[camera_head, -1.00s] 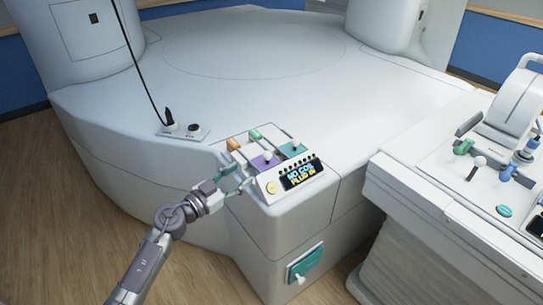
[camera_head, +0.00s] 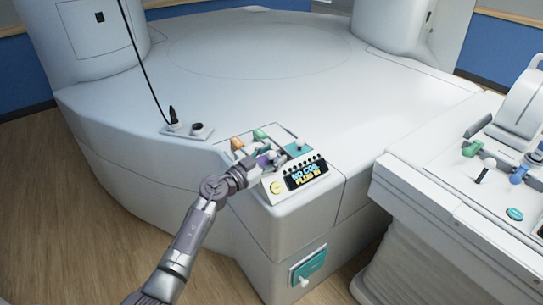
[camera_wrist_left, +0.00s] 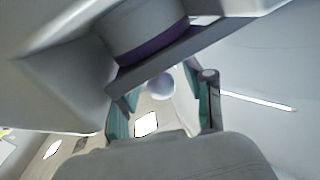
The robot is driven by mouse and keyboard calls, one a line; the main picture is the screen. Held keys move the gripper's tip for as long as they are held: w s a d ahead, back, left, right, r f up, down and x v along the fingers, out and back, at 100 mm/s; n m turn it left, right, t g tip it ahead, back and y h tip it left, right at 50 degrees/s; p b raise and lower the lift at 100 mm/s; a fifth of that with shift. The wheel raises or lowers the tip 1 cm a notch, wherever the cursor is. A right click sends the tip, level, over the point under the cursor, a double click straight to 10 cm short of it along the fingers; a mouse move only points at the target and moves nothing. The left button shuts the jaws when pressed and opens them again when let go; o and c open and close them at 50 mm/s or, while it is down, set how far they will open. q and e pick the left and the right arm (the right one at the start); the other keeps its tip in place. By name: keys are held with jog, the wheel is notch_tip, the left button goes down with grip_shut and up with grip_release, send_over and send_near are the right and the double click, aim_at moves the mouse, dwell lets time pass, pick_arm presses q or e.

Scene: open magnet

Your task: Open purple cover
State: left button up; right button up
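The purple cover (camera_head: 264,160) is on the small control panel, beside the teal cover (camera_head: 298,148). My left gripper (camera_head: 259,159) is at the purple cover and partly hides it. In the left wrist view a purple band (camera_wrist_left: 153,45) shows above my left gripper (camera_wrist_left: 163,108). Its teal-padded fingers are spread apart, with a pale round knob (camera_wrist_left: 160,86) showing between them. I cannot tell whether the fingers touch the knob. My right gripper is not in view.
A lit display (camera_head: 306,175) and a round yellow button (camera_head: 276,187) are on the panel front. Orange (camera_head: 237,143) and green (camera_head: 259,135) parts stand behind. A cable plug (camera_head: 174,120) is at left. Another console (camera_head: 435,205) stands at right, across a narrow gap.

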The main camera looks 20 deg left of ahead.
pick_arm(q)
grip_shut()
jog(key=w+a, duration=0.4)
jog(key=a, duration=0.1)
jog(key=shift+w+a, duration=0.1)
jog(key=shift+a, duration=0.15)
jog(key=shift+o, duration=0.3)
grip_release()
jog(key=v, duration=1.2)
